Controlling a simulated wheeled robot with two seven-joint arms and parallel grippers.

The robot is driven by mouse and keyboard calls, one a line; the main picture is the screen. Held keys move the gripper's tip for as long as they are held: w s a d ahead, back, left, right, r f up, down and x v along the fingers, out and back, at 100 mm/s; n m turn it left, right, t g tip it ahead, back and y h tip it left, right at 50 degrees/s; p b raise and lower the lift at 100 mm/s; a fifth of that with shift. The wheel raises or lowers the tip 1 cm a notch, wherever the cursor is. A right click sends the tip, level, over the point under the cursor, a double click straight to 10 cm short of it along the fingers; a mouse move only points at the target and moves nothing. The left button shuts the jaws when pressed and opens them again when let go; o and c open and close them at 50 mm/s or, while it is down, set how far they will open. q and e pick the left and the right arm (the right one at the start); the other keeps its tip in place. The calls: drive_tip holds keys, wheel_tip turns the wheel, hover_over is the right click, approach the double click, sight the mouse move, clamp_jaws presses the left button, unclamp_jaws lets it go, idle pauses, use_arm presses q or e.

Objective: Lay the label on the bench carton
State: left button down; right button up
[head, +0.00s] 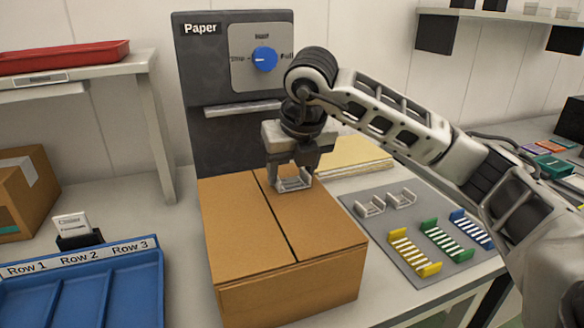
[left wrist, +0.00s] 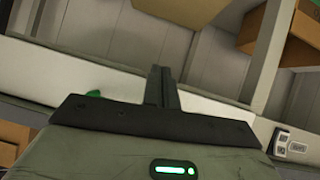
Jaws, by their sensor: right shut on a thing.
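The bench carton (head: 235,235) is a brown closed box with a dark seam along its top, standing on the bench in the head view. My right gripper (head: 292,182) points down at the far part of its top. It is shut on a small pale bracket-shaped piece (head: 294,184), which I take to be the label. The piece is at or just above the carton's top; I cannot tell if it touches. My left gripper (left wrist: 163,72) shows only in the left wrist view, its fingers together with nothing seen between them.
A grey mat (head: 378,231) right of the carton holds two similar pale pieces (head: 401,198) and yellow, green and blue striped pieces (head: 445,239). A blue row tray (head: 90,285) lies left. A dark "Paper" panel (head: 195,85) with a blue knob (head: 264,60) stands behind.

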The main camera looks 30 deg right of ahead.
drive_tip(key=shift+f, duration=0.1)
drive_tip(key=o, duration=0.8)
drive_tip(key=shift+o, duration=0.8)
use_arm(q)
drive_tip(key=shift+r, duration=0.1)
drive_tip(key=shift+w+r, duration=0.1)
drive_tip(key=shift+a+r+p, duration=0.1)
drive_tip(key=shift+p, duration=0.65)
use_arm(e)
drive_tip(key=v, duration=1.2)
